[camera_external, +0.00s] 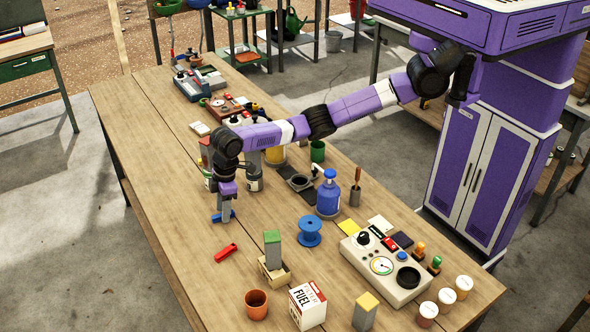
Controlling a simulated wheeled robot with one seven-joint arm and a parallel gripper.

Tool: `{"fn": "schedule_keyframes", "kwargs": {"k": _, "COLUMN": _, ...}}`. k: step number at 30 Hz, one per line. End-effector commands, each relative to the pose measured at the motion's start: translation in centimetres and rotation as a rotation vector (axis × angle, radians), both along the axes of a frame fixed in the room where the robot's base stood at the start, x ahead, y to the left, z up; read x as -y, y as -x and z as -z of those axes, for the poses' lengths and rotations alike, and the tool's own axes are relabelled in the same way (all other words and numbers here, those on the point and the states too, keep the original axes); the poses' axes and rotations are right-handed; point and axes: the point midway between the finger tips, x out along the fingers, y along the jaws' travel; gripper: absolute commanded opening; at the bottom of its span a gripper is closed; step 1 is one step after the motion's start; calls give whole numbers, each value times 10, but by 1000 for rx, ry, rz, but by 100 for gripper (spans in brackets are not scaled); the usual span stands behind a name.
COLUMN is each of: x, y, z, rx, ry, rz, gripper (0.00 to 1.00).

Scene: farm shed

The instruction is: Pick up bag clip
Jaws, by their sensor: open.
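My gripper (224,212) points down over the left part of the long wooden table, with its jaws open. A small blue elongated piece (226,217), which looks like the bag clip, is right at the fingertips. Whether it lies on the table between the fingers or touches them is too small to tell, and the fingers hide part of it. A small red elongated object (226,253) lies flat on the table, apart from my gripper and nearer the camera; I cannot tell for sure what it is.
A blue spool (310,231), a blue pump bottle (328,195), a wooden tray (275,276) with a green-topped block and an orange pot (256,304) stand to the right. A beige control panel (385,268) is farther right. The wooden table (165,180) is bare left of my gripper.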

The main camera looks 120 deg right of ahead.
Motion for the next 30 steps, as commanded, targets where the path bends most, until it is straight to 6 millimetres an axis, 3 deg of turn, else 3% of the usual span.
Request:
{"fn": "schedule_keyframes", "kwargs": {"k": 9, "x": 0, "y": -1, "z": 6, "rx": 1, "ry": -1, "rz": 0, "gripper": 42}}
{"fn": "schedule_keyframes", "kwargs": {"k": 15, "x": 0, "y": -1, "z": 6, "rx": 2, "ry": -1, "rz": 0, "gripper": 3}}
{"fn": "schedule_keyframes", "kwargs": {"k": 16, "x": 0, "y": -1, "z": 6, "rx": 2, "ry": -1, "rz": 0, "gripper": 0}}
{"fn": "schedule_keyframes", "kwargs": {"k": 30, "x": 0, "y": -2, "z": 0, "rx": 3, "ry": 0, "rz": -1, "gripper": 0}}
